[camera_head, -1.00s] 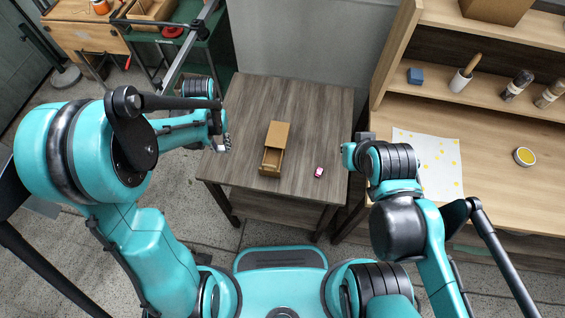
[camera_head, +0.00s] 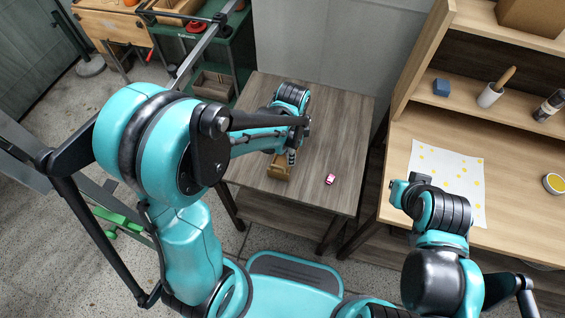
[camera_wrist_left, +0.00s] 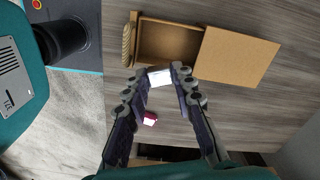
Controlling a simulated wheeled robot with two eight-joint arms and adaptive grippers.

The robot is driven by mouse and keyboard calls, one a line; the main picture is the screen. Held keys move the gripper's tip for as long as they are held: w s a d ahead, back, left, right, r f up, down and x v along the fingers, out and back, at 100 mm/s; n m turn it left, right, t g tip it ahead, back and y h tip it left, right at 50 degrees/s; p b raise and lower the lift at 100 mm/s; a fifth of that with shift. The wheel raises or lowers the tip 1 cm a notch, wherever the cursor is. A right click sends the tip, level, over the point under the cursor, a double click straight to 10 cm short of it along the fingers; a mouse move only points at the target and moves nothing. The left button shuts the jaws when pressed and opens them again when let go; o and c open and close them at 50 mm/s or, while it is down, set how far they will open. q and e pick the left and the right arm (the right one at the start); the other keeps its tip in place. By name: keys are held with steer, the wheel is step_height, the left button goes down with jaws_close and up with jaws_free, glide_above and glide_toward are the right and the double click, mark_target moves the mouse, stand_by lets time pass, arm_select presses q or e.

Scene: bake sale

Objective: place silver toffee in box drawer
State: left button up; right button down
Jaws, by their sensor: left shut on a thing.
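The silver toffee (camera_wrist_left: 160,78) is a small pale, shiny block between the fingertips of my left gripper (camera_wrist_left: 161,72) in the left wrist view. The small brown box (camera_wrist_left: 236,56) stands on the grey wooden table with its drawer (camera_wrist_left: 168,42) pulled open; the drawer looks empty. In that view the toffee lies just beside the drawer's long wall. In the head view my left gripper (camera_head: 291,156) is at the box (camera_head: 279,168) and hides part of it. My right gripper (camera_head: 401,188) is by the desk at right; its fingers are unclear.
A pink and white sweet (camera_head: 330,179) lies on the table (camera_head: 335,130) right of the box; it also shows in the left wrist view (camera_wrist_left: 150,118). The desk at right holds a yellow-dotted sheet (camera_head: 450,165) and a yellow-topped jar (camera_head: 554,183). A blue block (camera_head: 441,87) sits on its shelf.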

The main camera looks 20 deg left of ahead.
mark_target(282, 165)
arm_select(q)
steer(key=a+f, duration=0.1)
steer(key=a, duration=0.1)
steer(key=shift+w+a+f+b, duration=0.3)
steer(key=shift+f+b, duration=0.05)
steer(key=shift+f, duration=0.05)
steer(key=shift+f+b, duration=0.95)
steer(key=shift+f, duration=0.9)
steer(key=shift+f, duration=0.2)
steer(key=o, duration=0.5)
